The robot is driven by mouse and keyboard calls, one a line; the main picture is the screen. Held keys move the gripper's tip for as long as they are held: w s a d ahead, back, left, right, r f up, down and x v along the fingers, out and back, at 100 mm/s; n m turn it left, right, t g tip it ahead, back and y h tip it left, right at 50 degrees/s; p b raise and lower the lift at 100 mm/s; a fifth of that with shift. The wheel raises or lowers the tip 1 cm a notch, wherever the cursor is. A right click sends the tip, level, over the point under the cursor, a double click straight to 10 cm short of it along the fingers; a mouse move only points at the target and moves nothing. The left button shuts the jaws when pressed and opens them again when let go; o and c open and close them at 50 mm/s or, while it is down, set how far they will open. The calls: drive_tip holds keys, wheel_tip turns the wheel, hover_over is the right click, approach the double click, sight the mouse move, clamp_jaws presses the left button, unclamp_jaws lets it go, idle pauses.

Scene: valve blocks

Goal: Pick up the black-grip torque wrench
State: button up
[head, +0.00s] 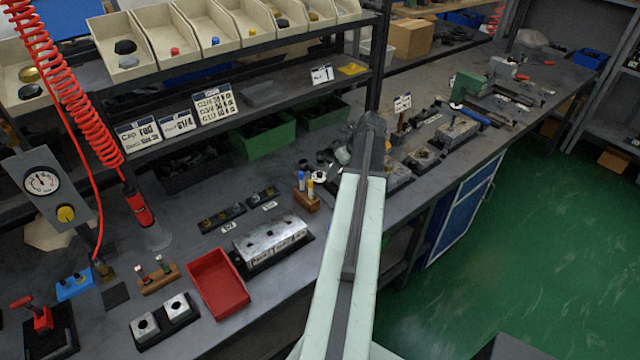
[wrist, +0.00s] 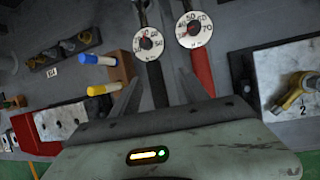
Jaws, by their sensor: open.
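The black-grip torque wrench (wrist: 155,80) shows in the wrist view, with a round white dial (wrist: 148,44) above its black handle. Its handle runs down between the two fingers of my open gripper (wrist: 160,82) and passes behind the gripper body. I cannot tell how far the fingers are above it. A red-grip wrench (wrist: 202,68) with its own dial (wrist: 195,29) lies just right of it, close to the right finger. In the head view, my arm hides the gripper and most of the wrenches; one white dial (head: 318,176) shows left of the arm.
Blue- and yellow-handled tools (wrist: 98,60) stand left of the gripper, in a wooden block (head: 307,201). A metal valve block (head: 270,240) and red tray (head: 219,283) sit farther left. A numbered block (wrist: 290,85) with a yellow-handled valve is right. A shelf (head: 230,107) overhangs the bench's back.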

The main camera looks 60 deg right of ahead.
sight(328, 185)
drive_tip(key=b+x, duration=0.2)
drive_tip(key=x, duration=0.1)
drive_tip(key=shift+a, duration=0.1)
drive_tip(key=shift+w, duration=0.2)
drive_tip(key=b+x, duration=0.3)
drive_tip(key=a+b+x, duration=0.1)
drive_tip(key=x, duration=0.1)
drive_tip(key=shift+b, duration=0.35)
drive_tip(key=shift+s+r, duration=0.1)
drive_tip(key=shift+c, duration=0.3)
clamp_jaws()
idle(0.3)
